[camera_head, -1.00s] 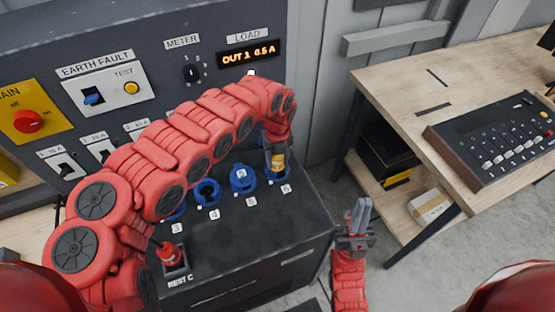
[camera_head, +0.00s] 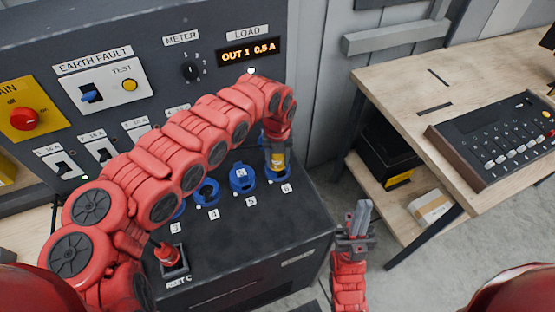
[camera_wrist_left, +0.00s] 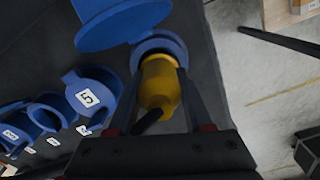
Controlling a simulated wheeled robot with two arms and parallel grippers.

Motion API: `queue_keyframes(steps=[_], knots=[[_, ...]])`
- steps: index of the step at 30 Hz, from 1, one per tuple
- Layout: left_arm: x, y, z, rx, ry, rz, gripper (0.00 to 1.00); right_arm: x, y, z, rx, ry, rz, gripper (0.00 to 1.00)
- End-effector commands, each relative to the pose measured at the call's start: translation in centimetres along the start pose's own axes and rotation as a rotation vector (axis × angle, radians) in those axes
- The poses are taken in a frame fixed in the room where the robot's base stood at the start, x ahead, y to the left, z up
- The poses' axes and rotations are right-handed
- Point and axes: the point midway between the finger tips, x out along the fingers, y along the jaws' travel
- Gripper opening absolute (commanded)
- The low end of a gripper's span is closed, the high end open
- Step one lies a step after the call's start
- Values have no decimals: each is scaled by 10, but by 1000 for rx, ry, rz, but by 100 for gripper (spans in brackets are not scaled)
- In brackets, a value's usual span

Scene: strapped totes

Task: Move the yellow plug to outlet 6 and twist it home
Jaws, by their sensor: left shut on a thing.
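The yellow plug (camera_head: 278,160) stands upright at blue outlet 6 (camera_head: 275,175), at the right end of the outlet row. In the left wrist view, the plug (camera_wrist_left: 158,85) has its front end at the mouth of the blue outlet ring (camera_wrist_left: 172,42), and the raised blue lid (camera_wrist_left: 115,22) is beside it. How deep the plug sits cannot be seen. My left gripper (camera_head: 277,148) is shut on the plug, with one finger on each side of its body. My right gripper (camera_head: 361,214) is empty, its fingers together, right of the cabinet.
Outlets 5 (camera_head: 243,178) and 4 (camera_head: 207,192) stand left of outlet 6. A red plug (camera_head: 168,254) sits in REST C. The load display (camera_head: 248,52) reads OUT 1 0.5 A. A wooden table (camera_head: 400,95) with a control box (camera_head: 495,138) stands at the right.

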Motion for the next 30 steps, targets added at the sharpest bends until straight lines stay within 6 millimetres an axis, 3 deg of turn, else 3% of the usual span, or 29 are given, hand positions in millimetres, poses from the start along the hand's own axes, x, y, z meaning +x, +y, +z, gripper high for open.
queue_keyframes(steps=[25,26,30], knots=[[-1,0,0,137,-1,-1,0,-10,0,2,0,0,0,0],[-1,0,0,137,-1,-1,54,-10,0,2,0,0,0,0],[-1,0,0,137,-1,0,79,-10,0,2,0,0,0,0]])
